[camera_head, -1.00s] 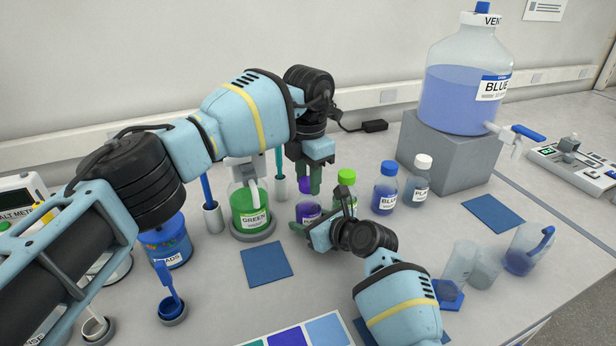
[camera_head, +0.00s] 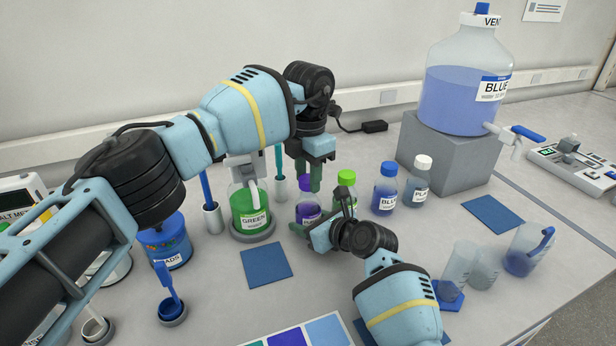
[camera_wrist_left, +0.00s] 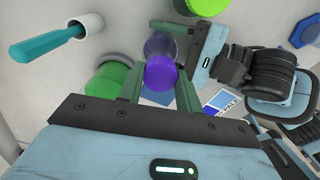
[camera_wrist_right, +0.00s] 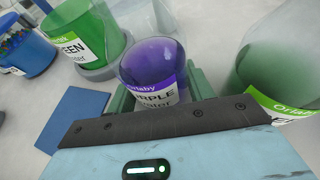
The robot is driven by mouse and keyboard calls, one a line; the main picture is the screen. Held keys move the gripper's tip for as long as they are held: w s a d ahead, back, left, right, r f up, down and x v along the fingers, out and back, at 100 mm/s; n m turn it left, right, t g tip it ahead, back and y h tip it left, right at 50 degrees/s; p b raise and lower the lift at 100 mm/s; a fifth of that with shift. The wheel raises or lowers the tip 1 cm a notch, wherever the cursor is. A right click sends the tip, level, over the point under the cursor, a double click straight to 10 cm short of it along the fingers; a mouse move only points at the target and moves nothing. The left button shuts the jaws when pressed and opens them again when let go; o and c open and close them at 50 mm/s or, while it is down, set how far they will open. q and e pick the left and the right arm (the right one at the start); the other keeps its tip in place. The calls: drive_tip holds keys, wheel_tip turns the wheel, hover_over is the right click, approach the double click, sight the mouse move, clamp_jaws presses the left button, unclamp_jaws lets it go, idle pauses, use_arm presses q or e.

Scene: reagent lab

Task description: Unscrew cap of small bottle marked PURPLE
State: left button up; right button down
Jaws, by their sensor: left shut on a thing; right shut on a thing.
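The small bottle marked PURPLE (camera_head: 307,213) stands upright on the bench, with its label facing me in the right wrist view (camera_wrist_right: 150,75). My right gripper (camera_head: 322,222) is shut around the bottle's body, low and from the front right. My left gripper (camera_head: 307,183) points down from above and is shut on the purple cap (camera_wrist_left: 160,73). The cap (camera_head: 304,183) shows above the bottle, partly behind the left fingers. Whether the cap still sits fully on the neck cannot be told.
A green-capped bottle (camera_head: 346,180) stands close on the right, with BLUE (camera_head: 386,190) and white-capped (camera_head: 416,182) bottles beyond. The larger GREEN jar (camera_head: 250,208) is on the left. A blue mat (camera_head: 264,262) lies clear in front. Beakers (camera_head: 484,268) stand at right.

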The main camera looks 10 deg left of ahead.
sight(308, 179)
use_arm(q)
drive_tip(key=shift+r, duration=0.65)
drive_tip(key=shift+r, duration=0.15)
drive_tip(key=shift+r, duration=1.95)
use_arm(e)
drive_tip(key=c, duration=0.5)
unclamp_jaws()
